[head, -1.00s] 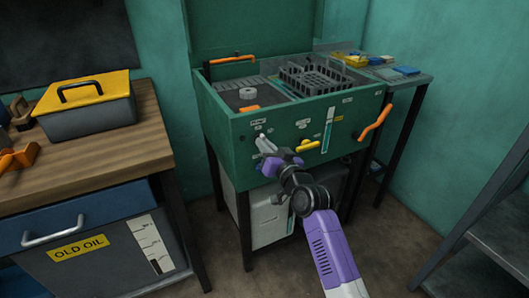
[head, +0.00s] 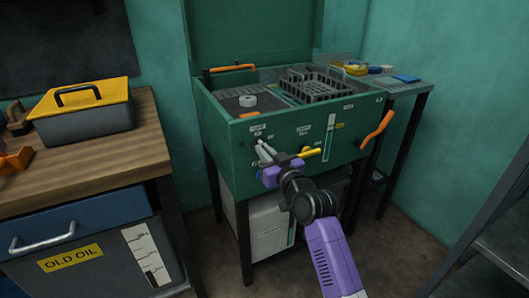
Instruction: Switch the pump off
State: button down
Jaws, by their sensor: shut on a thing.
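The green parts washer (head: 235,160) stands in the middle of the head view, with small white labels on its front panel. My gripper (head: 264,149) is at the left part of this panel, just below a pair of labels. Its fingers are shut on a small control there, which I take to be the pump switch. The fingers hide the control, so its position cannot be read. A yellow lever (head: 309,152) is on the panel just right of my gripper.
An orange handle (head: 376,130) sticks out at the washer's right end. A basket (head: 318,86) sits in its basin. A wooden bench (head: 85,162) with a yellow-lidded toolbox (head: 85,105) stands left, a dark shelf (head: 490,215) right. A white container (head: 262,228) is beneath the washer.

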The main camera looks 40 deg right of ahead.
jog(key=shift+f, duration=0.15)
jog(key=c, duration=1.5)
grip_release()
jog(key=p+v, duration=0.1)
jog(key=v, duration=0.6)
jog(key=shift+s+a, duration=0.15)
jog(key=shift+s, duration=0.25)
